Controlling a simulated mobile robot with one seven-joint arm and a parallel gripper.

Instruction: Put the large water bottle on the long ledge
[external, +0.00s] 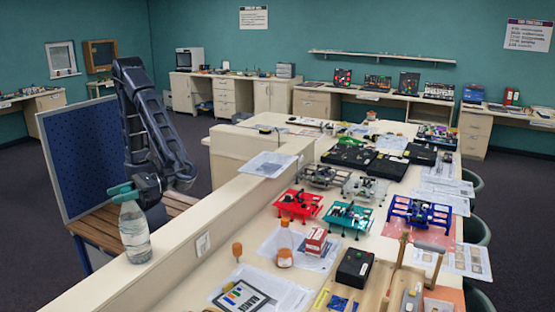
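The large water bottle (135,234) is clear and upright, with its lower part over the near end of the long ledge (225,204). The ledge is the pale top of a low partition that runs from the near left to the middle. The bottle's base seems to meet the ledge, but I cannot tell if it touches. My gripper (124,193), with teal fingers, is at the bottle's top and appears shut on its neck. The fingers and wrist hide the cap.
A wooden bench (98,236) and a blue perforated panel (84,160) stand left of the ledge. Right of it, a long table carries a red frame (298,204), a small orange-capped bottle (285,246), papers and tools. The ledge beyond the bottle is mostly clear, with a paper (268,164) farther along.

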